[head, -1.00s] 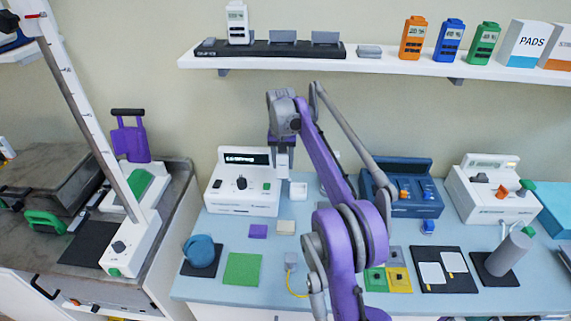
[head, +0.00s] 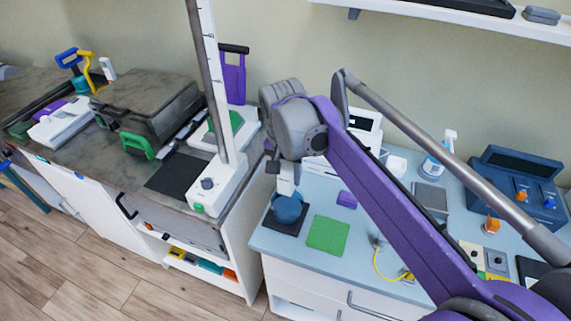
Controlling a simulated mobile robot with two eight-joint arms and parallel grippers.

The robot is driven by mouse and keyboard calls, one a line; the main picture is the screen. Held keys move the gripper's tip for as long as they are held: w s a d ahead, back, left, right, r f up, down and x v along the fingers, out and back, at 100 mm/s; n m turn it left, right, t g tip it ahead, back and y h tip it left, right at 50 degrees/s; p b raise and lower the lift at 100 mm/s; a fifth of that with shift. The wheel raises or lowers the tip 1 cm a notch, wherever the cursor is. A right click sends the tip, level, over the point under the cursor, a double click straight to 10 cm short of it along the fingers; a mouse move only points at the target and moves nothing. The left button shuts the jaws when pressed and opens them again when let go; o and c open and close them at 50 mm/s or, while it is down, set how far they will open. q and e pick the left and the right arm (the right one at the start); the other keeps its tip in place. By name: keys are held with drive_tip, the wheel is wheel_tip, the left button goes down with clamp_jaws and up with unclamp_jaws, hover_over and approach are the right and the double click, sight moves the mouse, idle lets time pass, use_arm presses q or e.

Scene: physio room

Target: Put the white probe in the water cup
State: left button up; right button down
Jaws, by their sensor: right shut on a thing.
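My right gripper (head: 286,178) points down at the end of the purple arm. It is shut on a small white piece (head: 286,187) that looks like the white probe; its shape is mostly hidden. In the picture the piece lies just above a rounded blue vessel-like thing (head: 289,209) on a black mat (head: 284,226). I cannot tell whether they touch or whether the blue thing is the water cup. A pale cup-like container with a blue band (head: 433,168) stands at the back, a white handle-like part (head: 449,138) rising from it. My left gripper is not in view.
A green mat (head: 328,234) and a purple block (head: 346,199) lie on the blue counter. A dark blue device (head: 512,178) stands at the right. My purple arm hides part of the counter.

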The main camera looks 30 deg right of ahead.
drive_tip(key=shift+s+f+b, duration=0.1)
drive_tip(key=shift+f+b, duration=0.5)
drive_tip(key=shift+f, duration=0.25)
wheel_tip(320, 180, down, 3)
drive_tip(key=b, duration=0.2)
drive_tip(key=shift+f+b, duration=0.1)
drive_tip(key=shift+b, duration=0.25)
drive_tip(key=shift+f, duration=0.7)
drive_tip(key=shift+f, duration=0.45)
idle(0.9)
